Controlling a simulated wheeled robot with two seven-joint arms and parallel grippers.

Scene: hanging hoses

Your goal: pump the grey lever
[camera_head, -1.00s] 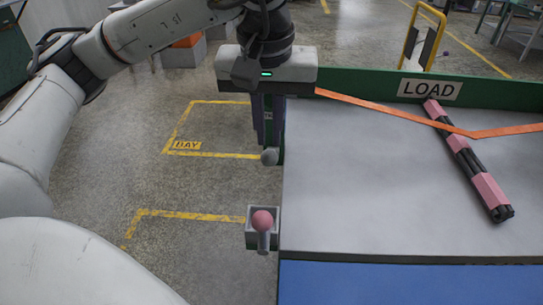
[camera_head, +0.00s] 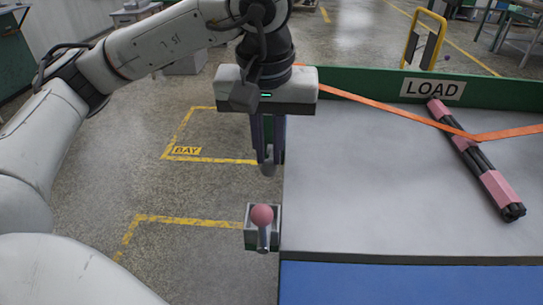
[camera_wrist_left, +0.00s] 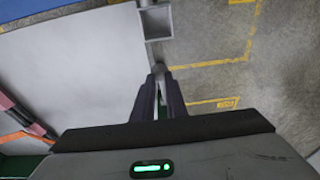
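The grey lever's round knob (camera_head: 268,169) shows at the left edge of the table, below my left gripper's (camera_head: 267,160) fingers. My left gripper points down with its fingertips on either side of this knob and appears shut on it. In the left wrist view the grey knob (camera_wrist_left: 158,68) sits between the fingertips (camera_wrist_left: 159,78). The rest of the lever is hidden by the fingers. A second lever with a pink knob (camera_head: 262,215) and a grey shaft stands nearer, in a grey box (camera_head: 250,240) on the table's edge. My right gripper is not in view.
The grey table (camera_head: 370,190) has a green back rim with a LOAD sign (camera_head: 432,88). An orange strap (camera_head: 400,112) and a pink and black bundle (camera_head: 480,165) lie on its right part. Yellow-lined floor (camera_head: 205,190) is free at the left.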

